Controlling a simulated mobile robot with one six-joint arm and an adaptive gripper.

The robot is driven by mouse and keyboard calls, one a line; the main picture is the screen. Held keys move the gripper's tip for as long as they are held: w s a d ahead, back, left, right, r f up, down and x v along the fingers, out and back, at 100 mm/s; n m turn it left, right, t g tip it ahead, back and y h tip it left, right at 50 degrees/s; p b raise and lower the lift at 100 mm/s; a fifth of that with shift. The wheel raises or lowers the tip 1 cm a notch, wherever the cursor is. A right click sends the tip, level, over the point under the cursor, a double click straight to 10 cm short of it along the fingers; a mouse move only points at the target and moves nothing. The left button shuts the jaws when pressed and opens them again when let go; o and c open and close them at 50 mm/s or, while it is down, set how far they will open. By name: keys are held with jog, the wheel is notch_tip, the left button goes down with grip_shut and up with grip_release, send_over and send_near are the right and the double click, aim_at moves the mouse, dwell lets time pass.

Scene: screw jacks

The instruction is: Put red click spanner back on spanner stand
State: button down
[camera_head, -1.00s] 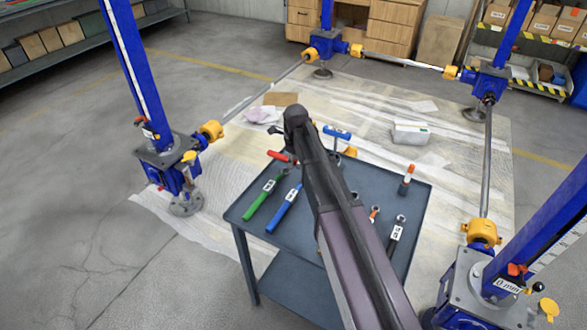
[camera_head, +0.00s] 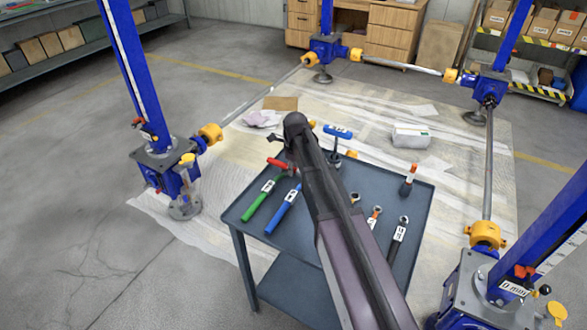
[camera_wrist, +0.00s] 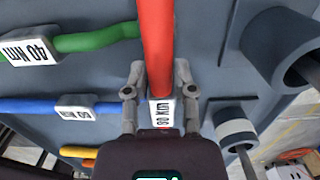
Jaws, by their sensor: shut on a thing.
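My gripper (camera_wrist: 160,93) is shut on the red click spanner (camera_wrist: 155,40); its fingers sit on both sides of the handle by a white label. In the head view only a short red end of the spanner (camera_head: 278,163) shows beside my arm's end; the rest is hidden. The spanner is over the dark grey table (camera_head: 247,219), where the green spanner (camera_head: 262,199) and blue spanner (camera_head: 284,211) lie side by side. In the wrist view these two spanners point toward the red one from the left. I cannot tell which part is the spanner stand, or the gap beneath the red spanner.
A blue T-handled tool (camera_head: 338,131) stands at the table's back. An orange-topped tool (camera_head: 408,180) and a black-handled spanner (camera_head: 398,239) are on the right. Blue screw jacks (camera_head: 174,176) stand around the table. A dark hollow cylinder (camera_wrist: 262,38) is close on the gripper's right.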

aim_at(295, 168)
jog(key=shift+f, duration=0.2)
jog(key=shift+c, duration=2.2)
grip_release()
jog(key=shift+r, duration=0.25)
notch_tip(295, 168, up, 12)
jog(key=p, duration=1.2)
jog(key=shift+s+d+r+p, duration=0.2)
jog(key=shift+s+d+p, duration=0.05)
jog(key=shift+p, duration=0.05)
jog(key=shift+s, duration=0.1)
